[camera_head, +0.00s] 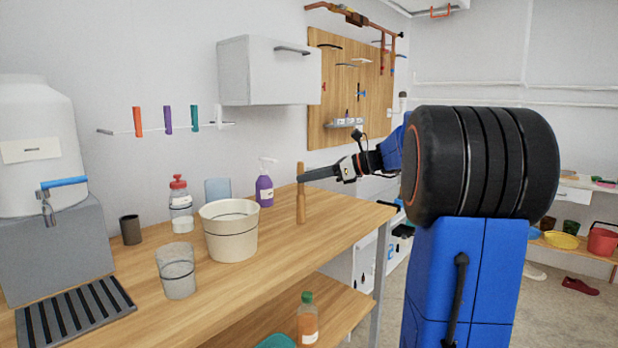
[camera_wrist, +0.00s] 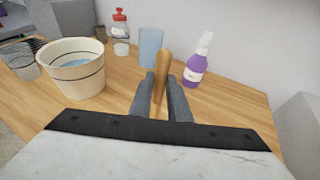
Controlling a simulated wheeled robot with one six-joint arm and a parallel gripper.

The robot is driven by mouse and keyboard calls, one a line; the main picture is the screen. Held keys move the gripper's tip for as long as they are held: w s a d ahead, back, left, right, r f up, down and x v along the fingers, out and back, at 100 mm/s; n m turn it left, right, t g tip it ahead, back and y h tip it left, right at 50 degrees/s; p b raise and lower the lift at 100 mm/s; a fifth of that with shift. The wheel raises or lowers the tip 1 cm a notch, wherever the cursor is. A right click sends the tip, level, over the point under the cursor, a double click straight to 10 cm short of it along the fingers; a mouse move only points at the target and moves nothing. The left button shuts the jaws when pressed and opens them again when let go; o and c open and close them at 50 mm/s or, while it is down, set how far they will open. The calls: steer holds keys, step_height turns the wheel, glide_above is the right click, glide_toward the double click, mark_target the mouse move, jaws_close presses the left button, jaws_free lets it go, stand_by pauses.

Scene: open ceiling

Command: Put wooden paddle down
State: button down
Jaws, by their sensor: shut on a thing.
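The wooden paddle (camera_head: 301,205) is a slim, light-brown stick held upright over the right part of the wooden workbench (camera_head: 330,218) in the head view. Its lower end is at or just above the bench top; I cannot tell whether it touches. My gripper (camera_head: 303,177) comes in from the right and is shut on the paddle's upper part. In the wrist view, the paddle (camera_wrist: 162,72) stands between the two dark fingers of my gripper (camera_wrist: 164,88). Part of the paddle is hidden by the fingers.
A cream bucket (camera_head: 229,232) stands left of the paddle, and a purple spray bottle (camera_head: 264,188) stands behind it. A clear cup (camera_head: 177,272), a red-capped bottle (camera_head: 180,200) and a dark cup (camera_head: 131,230) are farther left. The bench's right end is mostly clear.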

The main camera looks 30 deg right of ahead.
steer(key=c, duration=1.7)
jaws_free()
steer(key=shift+f, duration=0.1)
steer(key=shift+o, duration=0.2)
steer(key=v, duration=1.2)
